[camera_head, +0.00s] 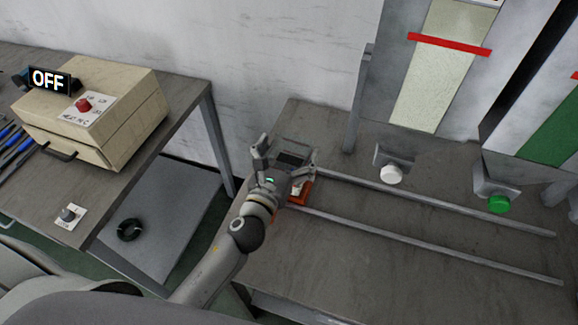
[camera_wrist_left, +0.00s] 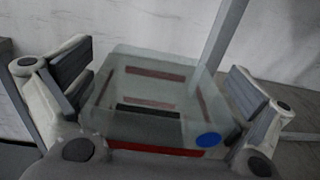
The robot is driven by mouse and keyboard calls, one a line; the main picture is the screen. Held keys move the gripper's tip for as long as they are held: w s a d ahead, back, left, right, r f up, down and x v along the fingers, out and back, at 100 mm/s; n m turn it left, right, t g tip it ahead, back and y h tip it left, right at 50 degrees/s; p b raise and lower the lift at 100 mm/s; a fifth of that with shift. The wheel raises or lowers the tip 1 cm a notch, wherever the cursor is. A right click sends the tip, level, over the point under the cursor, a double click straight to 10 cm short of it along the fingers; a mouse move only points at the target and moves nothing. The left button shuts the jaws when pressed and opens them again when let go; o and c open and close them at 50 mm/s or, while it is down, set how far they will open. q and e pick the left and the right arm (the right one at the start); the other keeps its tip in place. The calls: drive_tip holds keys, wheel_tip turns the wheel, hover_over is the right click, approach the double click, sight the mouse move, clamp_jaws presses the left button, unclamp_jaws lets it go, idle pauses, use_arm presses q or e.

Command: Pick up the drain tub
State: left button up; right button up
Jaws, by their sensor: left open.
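The drain tub looks like a clear, see-through box (camera_wrist_left: 150,75) in the left wrist view, with dark and reddish slots showing through it and a blue dot on its near right side. In the head view the tub (camera_head: 293,148) is at the left end of the right-hand bench, partly hidden by my gripper. My left gripper (camera_head: 287,160) is open, with one finger on each side of the tub. In the left wrist view the fingers (camera_wrist_left: 160,88) flank it; a gap shows at the right, and contact at the left is unclear. My right gripper is not in view.
An orange-red part (camera_head: 302,192) is beside the gripper. Two rails (camera_head: 430,205) run right along the bench, with a white button (camera_head: 391,174) and green button (camera_head: 499,204) behind. A beige box heater (camera_head: 95,110) marked OFF stands on the left bench. The wall is close behind.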

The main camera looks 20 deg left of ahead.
use_arm(q)
drive_tip(key=shift+s, duration=0.1)
drive_tip(key=c, duration=1.5)
drive_tip(key=shift+r, duration=0.1)
drive_tip(key=shift+c, duration=0.2)
drive_tip(key=shift+r, duration=0.1)
